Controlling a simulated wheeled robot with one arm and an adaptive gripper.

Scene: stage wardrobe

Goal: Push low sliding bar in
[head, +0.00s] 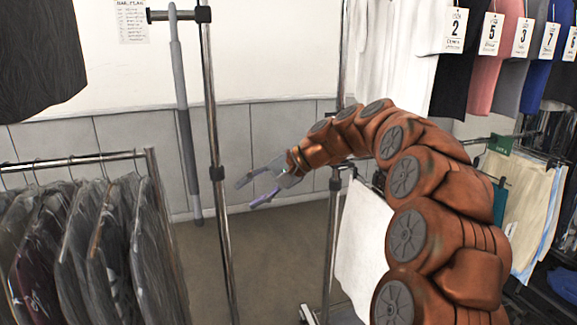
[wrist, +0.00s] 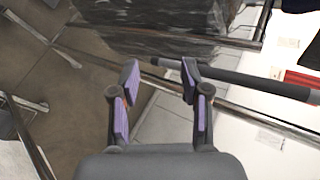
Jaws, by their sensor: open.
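Another low bar (head: 478,141) runs behind my arm at the right, partly hidden. I cannot tell which of them slides. In the wrist view, a metal bar (wrist: 225,41) runs beside dark plastic-wrapped garments beyond the fingers.
A grey pole (head: 188,130) hangs near the wall, behind and left of a chrome upright (head: 216,160). Bagged garments (head: 80,250) fill the lower left. Numbered clothes (head: 480,60) and pale trousers (head: 525,190) hang at the right. Floor (head: 260,260) is clear in the middle.

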